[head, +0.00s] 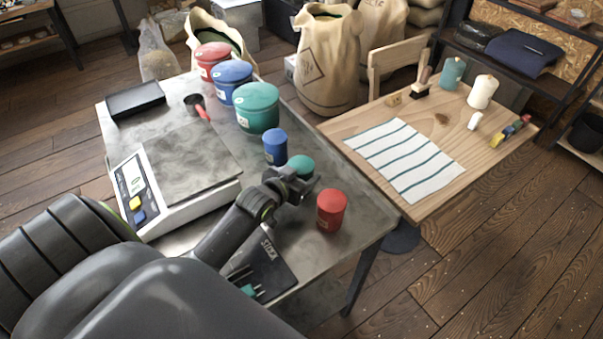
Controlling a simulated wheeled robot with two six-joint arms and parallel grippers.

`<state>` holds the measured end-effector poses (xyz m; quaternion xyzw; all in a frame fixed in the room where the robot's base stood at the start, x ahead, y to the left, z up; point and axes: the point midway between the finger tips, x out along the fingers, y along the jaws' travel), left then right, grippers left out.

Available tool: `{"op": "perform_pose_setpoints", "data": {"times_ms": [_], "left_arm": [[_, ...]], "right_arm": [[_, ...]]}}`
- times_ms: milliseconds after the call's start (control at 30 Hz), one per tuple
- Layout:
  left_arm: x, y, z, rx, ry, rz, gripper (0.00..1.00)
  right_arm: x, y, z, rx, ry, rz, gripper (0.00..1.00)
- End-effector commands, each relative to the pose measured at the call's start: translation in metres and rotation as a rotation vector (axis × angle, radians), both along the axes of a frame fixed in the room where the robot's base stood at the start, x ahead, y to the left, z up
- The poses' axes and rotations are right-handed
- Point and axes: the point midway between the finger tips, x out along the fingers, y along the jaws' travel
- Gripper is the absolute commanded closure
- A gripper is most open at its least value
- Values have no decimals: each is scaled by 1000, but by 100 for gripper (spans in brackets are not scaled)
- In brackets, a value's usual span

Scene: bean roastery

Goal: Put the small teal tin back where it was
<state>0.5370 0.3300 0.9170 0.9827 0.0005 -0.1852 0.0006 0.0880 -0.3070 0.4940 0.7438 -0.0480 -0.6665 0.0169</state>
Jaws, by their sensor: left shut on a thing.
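The small teal tin (301,164) is at the right part of the metal table (365,222), between the small blue tin (275,147) and the small red tin (332,210). My left gripper (292,182) is shut on the teal tin from the near side. The tin looks upright. The gripper hides its lower part, so I cannot tell whether it touches the table. The small blue tin stands close behind it to the left, and the small red tin stands apart to the front right. My right gripper is not in view.
Large red (212,60), blue (232,80) and teal (257,107) tins stand behind. A scale (165,190), a black tray (135,99) and a red-handled scoop (195,104) are left. A dark STOCK board (272,270) lies in front. A wooden table (350,128) adjoins right.

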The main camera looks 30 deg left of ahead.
Motion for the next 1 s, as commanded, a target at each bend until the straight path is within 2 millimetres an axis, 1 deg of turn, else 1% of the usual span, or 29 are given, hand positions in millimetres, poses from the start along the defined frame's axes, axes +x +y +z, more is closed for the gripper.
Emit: {"op": "perform_pose_setpoints", "data": {"times_ms": [167,200,367,600,733,867,1000], "left_arm": [[0,0,-2,0,-1,0,68],[0,0,-3,0,0,0,40],[0,0,-2,0,0,0,19],[0,0,-2,0,0,0,19],[-2,0,1,0,0,0,19],[-15,0,5,1,0,0,19],[-37,1,13,3,1,0,19]], "right_arm": [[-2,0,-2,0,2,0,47],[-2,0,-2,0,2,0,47],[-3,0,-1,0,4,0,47],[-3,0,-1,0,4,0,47],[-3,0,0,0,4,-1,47],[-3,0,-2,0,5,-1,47],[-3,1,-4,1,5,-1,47]]}}
